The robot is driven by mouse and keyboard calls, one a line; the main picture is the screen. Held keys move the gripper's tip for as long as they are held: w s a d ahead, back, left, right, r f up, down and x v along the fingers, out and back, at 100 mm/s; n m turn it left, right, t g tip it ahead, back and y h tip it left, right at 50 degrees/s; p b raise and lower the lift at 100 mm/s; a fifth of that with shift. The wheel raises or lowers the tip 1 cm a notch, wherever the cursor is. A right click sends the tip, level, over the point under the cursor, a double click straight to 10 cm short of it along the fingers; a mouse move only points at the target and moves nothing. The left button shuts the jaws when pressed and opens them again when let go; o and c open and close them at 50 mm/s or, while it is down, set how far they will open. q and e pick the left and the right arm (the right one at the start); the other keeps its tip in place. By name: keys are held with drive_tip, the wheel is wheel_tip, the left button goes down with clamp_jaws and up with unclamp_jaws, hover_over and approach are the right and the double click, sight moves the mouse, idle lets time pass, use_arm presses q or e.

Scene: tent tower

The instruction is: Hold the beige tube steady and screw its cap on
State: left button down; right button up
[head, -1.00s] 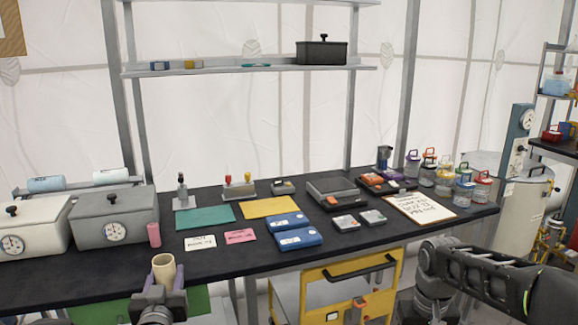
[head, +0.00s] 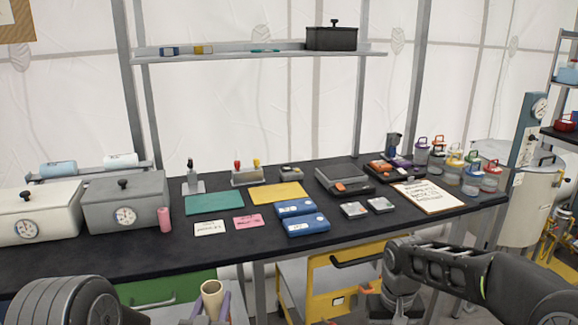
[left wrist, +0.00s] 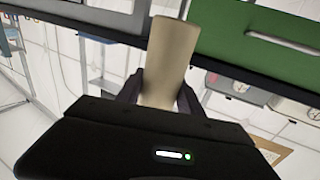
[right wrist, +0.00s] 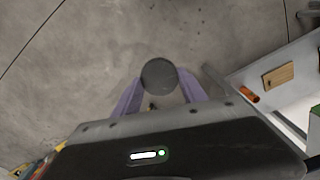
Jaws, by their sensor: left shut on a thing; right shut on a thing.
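The beige tube (head: 212,289) stands roughly upright at the bottom of the head view, its open mouth up and no cap on it. My left gripper (head: 211,306) is shut around it, in front of the bench. The tube also fills the middle of the left wrist view (left wrist: 169,55), between the dark fingers. In the right wrist view my right gripper (right wrist: 160,92) is shut on a round dark cap (right wrist: 159,76), above the grey floor. The right gripper's fingers are not clear in the head view; the tube and cap are apart.
The black bench (head: 110,257) carries grey boxes, a pink cylinder (head: 165,219), mats, blue cases and several lidded jars. A green drawer (head: 165,288) and a yellow cabinet (head: 325,285) are below it. A white surface with an orange cylinder (right wrist: 249,95) lies right in the right wrist view.

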use_arm(q)
drive_tip(key=shift+s+d+f+h, duration=0.3)
drive_tip(key=shift+d, duration=0.05)
drive_tip(key=s+d+f+m+g+h, duration=0.4)
drive_tip(key=s+d+f+m+h, duration=0.2)
drive_tip(key=d, duration=0.8)
drive_tip(key=s+m+h, duration=0.2)
drive_tip(key=s+h, duration=0.2)
drive_tip(key=h, duration=0.1)
drive_tip(key=shift+d, duration=0.35)
drive_tip(key=shift+f, duration=0.1)
use_arm(e)
drive_tip(key=s+a+r+n, duration=0.1)
drive_tip(key=a+r, duration=0.4)
drive_tip(key=a, duration=0.7)
drive_tip(key=s+a+r+n, duration=0.1)
drive_tip(key=a+r+n, duration=0.2)
drive_tip(key=a, duration=0.9)
wheel_tip(320, 180, up, 2)
drive_tip(key=shift+s+a+r, duration=0.1)
drive_tip(key=shift+s+a, duration=0.1)
drive_tip(key=shift+a, duration=0.1)
